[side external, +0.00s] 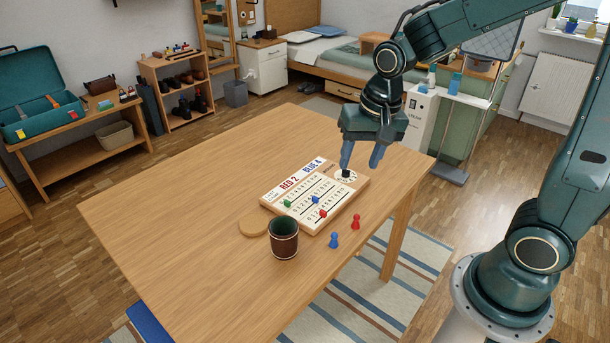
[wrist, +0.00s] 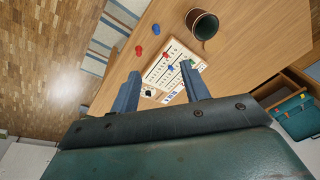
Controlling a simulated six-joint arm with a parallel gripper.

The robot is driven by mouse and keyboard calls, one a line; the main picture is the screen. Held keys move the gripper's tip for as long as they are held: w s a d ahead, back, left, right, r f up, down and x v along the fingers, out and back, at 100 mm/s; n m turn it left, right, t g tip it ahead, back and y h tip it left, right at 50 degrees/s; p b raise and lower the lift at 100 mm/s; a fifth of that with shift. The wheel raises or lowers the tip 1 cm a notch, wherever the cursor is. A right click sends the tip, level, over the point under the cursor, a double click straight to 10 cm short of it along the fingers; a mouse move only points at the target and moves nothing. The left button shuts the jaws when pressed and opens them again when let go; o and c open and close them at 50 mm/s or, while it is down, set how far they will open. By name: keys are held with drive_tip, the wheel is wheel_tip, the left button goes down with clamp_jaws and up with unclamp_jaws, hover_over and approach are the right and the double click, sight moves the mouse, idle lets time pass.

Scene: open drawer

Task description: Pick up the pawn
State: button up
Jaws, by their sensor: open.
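A blue pawn (side external: 334,241) and a red pawn (side external: 355,222) stand on the bare table beside the game board (side external: 311,222). In the wrist view the blue pawn (wrist: 155,29) and red pawn (wrist: 138,50) lie beyond my fingertips. A green pawn (side external: 287,203), another blue pawn (side external: 315,199) and another red pawn (side external: 323,213) are on the board. A small black piece (side external: 345,173) sits on the board's white disc. My gripper (side external: 361,163) is open and empty, fingers pointing down, above the disc end of the board; its fingers (wrist: 162,68) straddle part of the board in the wrist view.
A dark brown cup (side external: 284,243) with a green inside stands beside the board, near the two loose pawns. A round wooden disc (side external: 254,222) lies near the cup. The left part of the wooden table (side external: 180,215) is clear. The loose pawns are near the table edge.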

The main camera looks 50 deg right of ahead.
sight(335, 233)
drive_tip(key=w+f+m+g, duration=0.2)
drive_tip(key=w+f+m, duration=0.3)
drive_tip(key=f, duration=0.8)
drive_tip(key=shift+w+d+f, duration=0.2)
drive_tip(key=shift+d+f, duration=0.2)
drive_tip(key=shift+d, duration=0.05)
drive_tip(key=shift+f, duration=0.1)
drive_tip(key=shift+f, duration=4.2)
drive_tip(key=shift+d+f, duration=0.15)
drive_tip(key=shift+f, duration=2.45)
drive_tip(key=shift+c, duration=0.5)
clamp_jaws()
